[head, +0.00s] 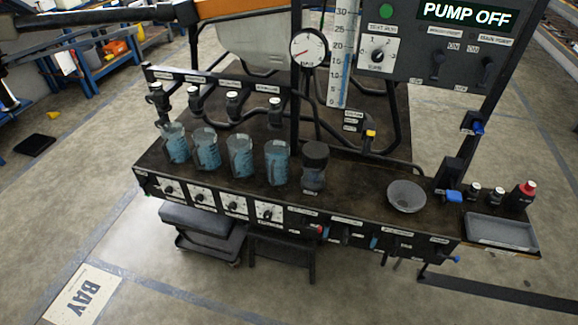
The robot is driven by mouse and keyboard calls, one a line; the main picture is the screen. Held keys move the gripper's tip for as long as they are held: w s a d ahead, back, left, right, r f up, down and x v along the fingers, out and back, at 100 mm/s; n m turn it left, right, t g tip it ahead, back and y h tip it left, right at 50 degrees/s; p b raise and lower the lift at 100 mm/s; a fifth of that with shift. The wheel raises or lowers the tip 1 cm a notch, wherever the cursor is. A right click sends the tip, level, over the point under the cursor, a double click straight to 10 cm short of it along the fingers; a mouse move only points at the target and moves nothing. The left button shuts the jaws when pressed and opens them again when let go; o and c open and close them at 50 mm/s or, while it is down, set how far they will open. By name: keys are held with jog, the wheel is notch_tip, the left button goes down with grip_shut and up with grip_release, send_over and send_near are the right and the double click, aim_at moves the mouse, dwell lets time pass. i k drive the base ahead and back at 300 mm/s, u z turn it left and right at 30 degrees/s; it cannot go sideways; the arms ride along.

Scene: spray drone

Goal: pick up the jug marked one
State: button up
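Several clear jugs with blue tint and dark scale marks stand upright in a row on the dark bench (350,190). From left to right they are a first jug (175,144), a second jug (206,150), a third jug (240,157) and the rightmost jug (277,163). Any number on them is too small to read, so I cannot tell which is marked one. My gripper is not in view.
A dark-lidded jar (314,166) stands close right of the jugs. Valves and pipes (232,103) run behind them, and dials (202,197) line the bench front. A grey bowl (406,196) and grey tray (500,233) sit to the right. The panel (467,14) reads PUMP OFF.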

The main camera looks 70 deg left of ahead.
aim_at(276, 152)
jog(key=u, duration=0.2)
jog(key=i, duration=0.55)
jog(key=u, duration=0.2)
jog(key=k, duration=0.2)
jog(key=u, duration=2.65)
jog(key=k, duration=0.2)
jog(key=u, duration=1.6)
